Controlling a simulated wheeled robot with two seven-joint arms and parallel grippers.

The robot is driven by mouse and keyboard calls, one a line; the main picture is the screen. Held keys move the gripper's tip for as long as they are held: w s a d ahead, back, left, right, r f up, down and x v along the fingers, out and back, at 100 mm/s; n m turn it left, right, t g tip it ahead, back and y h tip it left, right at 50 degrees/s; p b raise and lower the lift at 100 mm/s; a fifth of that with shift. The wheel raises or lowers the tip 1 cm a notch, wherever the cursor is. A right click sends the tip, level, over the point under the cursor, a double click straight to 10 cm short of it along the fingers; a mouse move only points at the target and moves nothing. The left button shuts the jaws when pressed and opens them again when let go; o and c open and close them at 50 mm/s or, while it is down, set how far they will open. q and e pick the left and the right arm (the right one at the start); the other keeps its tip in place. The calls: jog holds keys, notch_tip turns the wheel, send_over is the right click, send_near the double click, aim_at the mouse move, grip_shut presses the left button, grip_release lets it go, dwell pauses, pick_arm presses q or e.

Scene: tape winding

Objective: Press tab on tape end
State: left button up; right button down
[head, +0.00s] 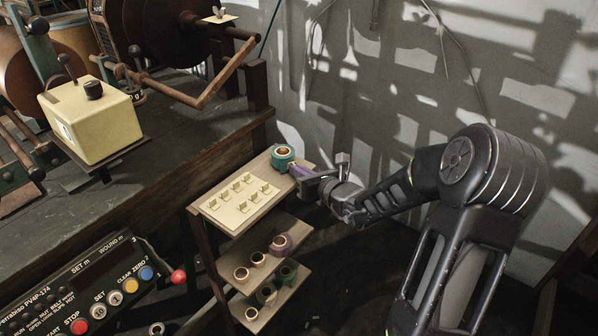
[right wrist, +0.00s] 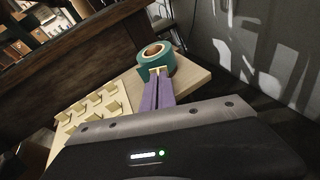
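A teal tape roll (head: 283,164) with a pale core lies flat on the far end of the wooden stand's top shelf; it also shows in the right wrist view (right wrist: 154,64). My right gripper (head: 294,168) reaches in from the right, its purple fingers close together right beside the roll. In the right wrist view, the fingertips (right wrist: 158,76) are closed on a small cream tab (right wrist: 158,70) at the near side of the roll. The tab seems to touch the tape; exact contact is too small to tell. The tape end cannot be made out. My left gripper is out of view.
A pale board (head: 240,217) with several cream tabs sits on the same shelf. Lower shelves (head: 274,245) hold several tape rolls. A winding bench (head: 180,135) stands at left with a control panel (head: 80,290) in front. The wall (head: 400,70) is behind.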

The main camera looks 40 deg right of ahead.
jog(key=shift+w+b, duration=0.3)
jog(key=shift+w, duration=0.4)
dwell(0.7)
jog(key=c, duration=1.6)
grip_release()
jog(key=p+v, duration=0.1)
jog(key=v, duration=0.6)
jog(key=shift+s+r, duration=0.1)
jog(key=shift+s, duration=0.3)
